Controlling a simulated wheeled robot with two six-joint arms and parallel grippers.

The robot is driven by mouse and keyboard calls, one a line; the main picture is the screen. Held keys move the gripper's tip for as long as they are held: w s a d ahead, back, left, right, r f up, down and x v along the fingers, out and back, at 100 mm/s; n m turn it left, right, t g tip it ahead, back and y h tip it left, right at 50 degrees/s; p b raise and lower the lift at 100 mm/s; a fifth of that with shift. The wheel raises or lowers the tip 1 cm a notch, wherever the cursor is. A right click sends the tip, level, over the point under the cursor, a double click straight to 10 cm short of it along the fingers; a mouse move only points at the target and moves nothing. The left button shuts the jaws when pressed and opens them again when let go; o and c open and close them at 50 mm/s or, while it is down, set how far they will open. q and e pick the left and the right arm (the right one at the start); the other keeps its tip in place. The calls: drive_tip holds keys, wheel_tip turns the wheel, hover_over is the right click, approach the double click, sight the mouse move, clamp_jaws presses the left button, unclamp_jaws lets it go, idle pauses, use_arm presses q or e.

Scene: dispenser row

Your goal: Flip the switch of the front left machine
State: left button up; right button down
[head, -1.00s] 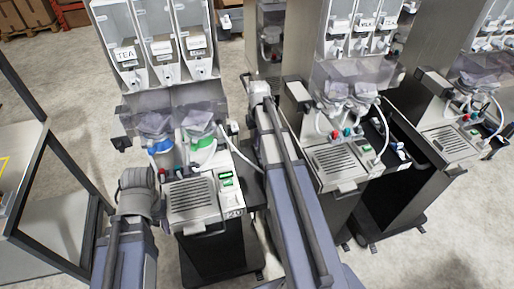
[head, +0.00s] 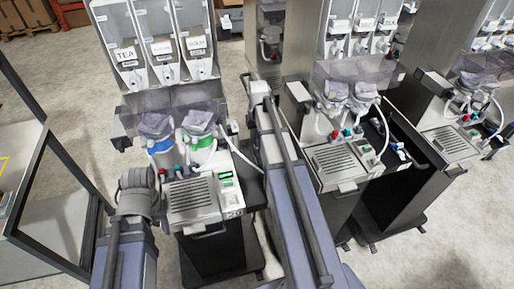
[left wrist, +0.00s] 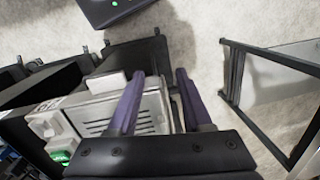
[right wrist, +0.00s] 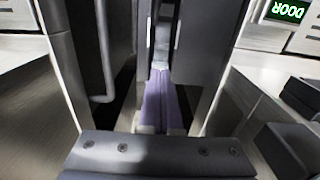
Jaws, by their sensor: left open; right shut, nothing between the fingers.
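The front left machine (head: 190,200) has a tea-labelled canister on top, a drip tray and a small green display. In the left wrist view my left gripper (left wrist: 157,90) is open and empty, with one finger in front of the machine's drip tray (left wrist: 105,118). My right arm reaches along the machine's right side in the head view. In the right wrist view my right gripper (right wrist: 157,75) is shut and empty, pointing into a narrow gap between upright panels.
A second machine (head: 340,160) stands to the right, with another beyond it. A dark-framed stand (head: 45,150) is at the left. In the right wrist view a green display reading DOOR (right wrist: 287,11) is at the upper right. Concrete floor is clear at the lower right.

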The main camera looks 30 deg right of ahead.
sight(258, 149)
drive_tip(key=shift+f+b, duration=0.9)
drive_tip(key=shift+b, duration=0.05)
idle(0.5)
drive_tip(key=shift+r, duration=0.15)
wheel_tip(258, 149, up, 7)
drive_tip(key=p, duration=0.7)
drive_tip(key=shift+s+f, duration=0.1)
drive_tip(key=shift+f, duration=0.1)
idle(0.3)
